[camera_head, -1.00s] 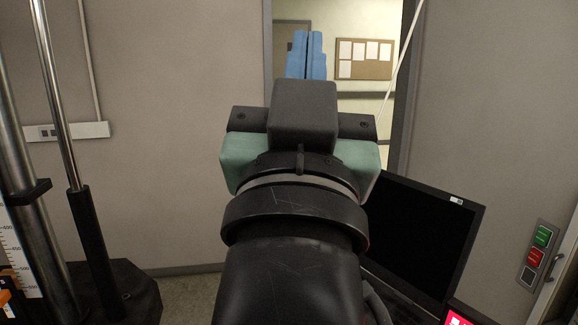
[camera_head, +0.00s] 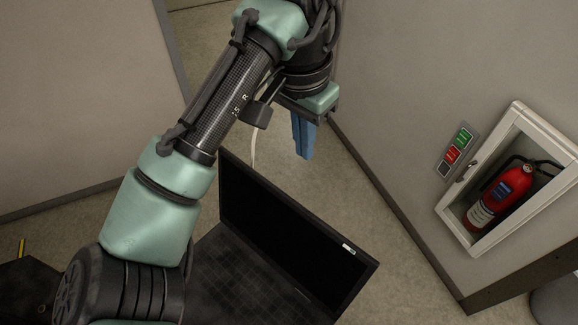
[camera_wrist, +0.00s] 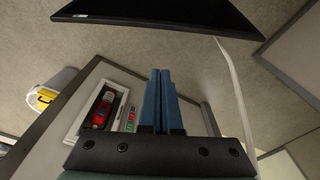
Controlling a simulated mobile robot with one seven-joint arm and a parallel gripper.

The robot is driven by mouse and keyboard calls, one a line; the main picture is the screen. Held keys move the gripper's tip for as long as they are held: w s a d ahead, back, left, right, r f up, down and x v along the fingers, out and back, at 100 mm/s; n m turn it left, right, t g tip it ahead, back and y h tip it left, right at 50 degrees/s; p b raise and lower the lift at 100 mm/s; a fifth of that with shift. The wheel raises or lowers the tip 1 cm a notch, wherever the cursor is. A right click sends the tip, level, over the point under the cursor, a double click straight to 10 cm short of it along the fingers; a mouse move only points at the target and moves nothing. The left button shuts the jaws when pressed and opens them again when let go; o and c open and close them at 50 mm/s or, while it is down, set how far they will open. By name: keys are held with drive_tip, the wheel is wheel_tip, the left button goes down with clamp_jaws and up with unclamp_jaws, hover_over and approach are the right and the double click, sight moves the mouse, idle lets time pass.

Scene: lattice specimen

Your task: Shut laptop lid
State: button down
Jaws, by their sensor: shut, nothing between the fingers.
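The black laptop stands open in the head view, its lid (camera_head: 285,235) upright with the dark screen facing the lower left. Its keyboard base (camera_head: 232,282) is partly hidden behind my arm. My gripper (camera_head: 303,155) points down beyond the lid's back side, above and behind its upper edge in the picture. Its blue fingers are together and empty. In the wrist view the fingers (camera_wrist: 161,74) are side by side, and the dark laptop lid (camera_wrist: 165,12) crosses the top of the picture, apart from them.
A fire extinguisher (camera_head: 499,197) sits in a white wall cabinet at the right, beside a panel with green and red buttons (camera_head: 455,150). A white cable (camera_head: 254,148) hangs behind the lid. Bare floor (camera_head: 340,190) lies between lid and right wall.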

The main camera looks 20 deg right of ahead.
wheel_tip(320, 180, down, 10)
drive_tip(key=d, duration=0.1)
drive_tip(key=a+p, duration=0.1)
drive_tip(key=s+a+r+p, duration=0.1)
drive_tip(key=a, duration=0.1)
drive_tip(key=shift+s+r+p, duration=0.15)
drive_tip(key=shift+p, duration=0.2)
drive_tip(key=shift+a, duration=0.1)
